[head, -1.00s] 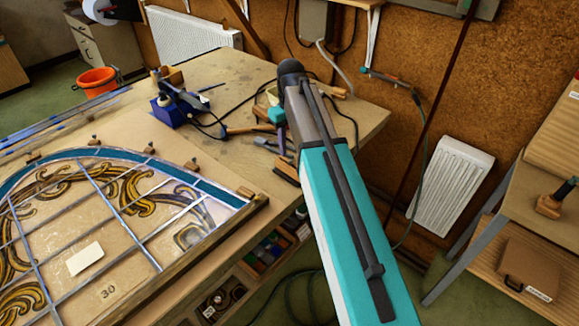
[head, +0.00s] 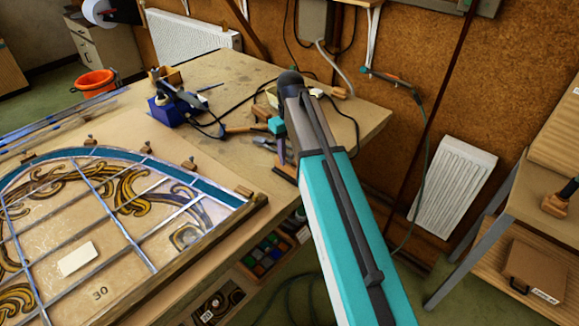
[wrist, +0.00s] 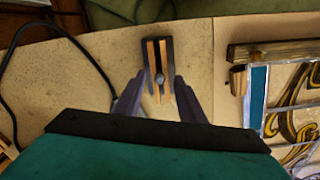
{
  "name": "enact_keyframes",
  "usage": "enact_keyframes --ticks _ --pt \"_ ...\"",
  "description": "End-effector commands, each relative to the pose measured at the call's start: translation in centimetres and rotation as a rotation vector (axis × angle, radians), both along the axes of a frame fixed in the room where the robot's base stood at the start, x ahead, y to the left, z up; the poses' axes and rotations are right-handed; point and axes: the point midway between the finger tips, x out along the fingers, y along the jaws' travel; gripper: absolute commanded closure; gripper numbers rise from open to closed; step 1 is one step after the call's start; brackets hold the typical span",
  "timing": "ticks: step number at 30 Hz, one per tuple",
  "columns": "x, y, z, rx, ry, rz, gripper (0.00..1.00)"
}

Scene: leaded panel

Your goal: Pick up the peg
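The peg (wrist: 153,54) lies on the bench top in the wrist view, just ahead of my gripper. It looks like light wood strips with a slot, dark sides and a small grey round part. My gripper (wrist: 160,78) is open, with one purple-grey finger on each side of the peg's near end. I cannot tell how far above the bench the fingertips are. In the head view my arm hides much of the gripper; its teal body and a grey finger (head: 281,150) show near the bench's front edge. A dark brown piece there may be the peg, but I cannot be sure.
The leaded panel (head: 120,224) fills the bench's left, with wooden knobs along its edge. A hammer (head: 243,129), a blue soldering stand (head: 166,110) and cables lie behind. The bench edge (wrist: 85,37) is close beyond the peg. A side table (head: 530,195) stands right.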

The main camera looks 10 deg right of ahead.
Motion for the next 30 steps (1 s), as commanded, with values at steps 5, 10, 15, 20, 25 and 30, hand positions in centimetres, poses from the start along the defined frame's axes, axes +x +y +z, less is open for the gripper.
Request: enact_keyframes --ticks 5,10,15,20,25,30 --pt "-0.01 0.04 -0.58 0.000 0.000 0.000 0.64" --pt "-0.01 0.05 -0.51 0.000 0.000 0.001 0.64" --pt "-0.02 0.07 -0.50 0.000 0.000 0.001 0.64" --pt "-0.01 0.09 -0.50 0.000 0.000 0.001 0.64" --pt "-0.02 0.11 -0.50 0.000 0.000 0.001 0.89" --pt "-0.02 0.12 -0.49 0.000 0.000 0.002 1.00"
